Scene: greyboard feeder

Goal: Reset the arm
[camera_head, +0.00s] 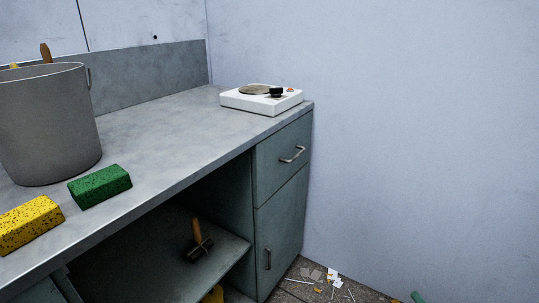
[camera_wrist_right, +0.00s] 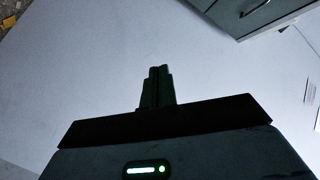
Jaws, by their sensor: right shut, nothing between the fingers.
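My right gripper (camera_wrist_right: 158,72) shows in the right wrist view, its two dark fingers together in the lower middle. It is shut and empty, with a pale plain surface behind it and nothing touching the fingertips. A corner of the cabinet (camera_wrist_right: 275,18) with a metal handle is at the top right of that view, apart from the fingers. I cannot make out either gripper clearly in the head view. My left gripper is in neither view.
The grey counter (camera_head: 165,125) holds a large pot (camera_head: 45,125), a yellow sponge (camera_head: 30,225), a green sponge (camera_head: 100,186) and a white device (camera_head: 262,100). A wooden-handled tool (camera_head: 198,240) lies on the shelf below. Litter (camera_head: 325,283) covers the floor at the cabinet.

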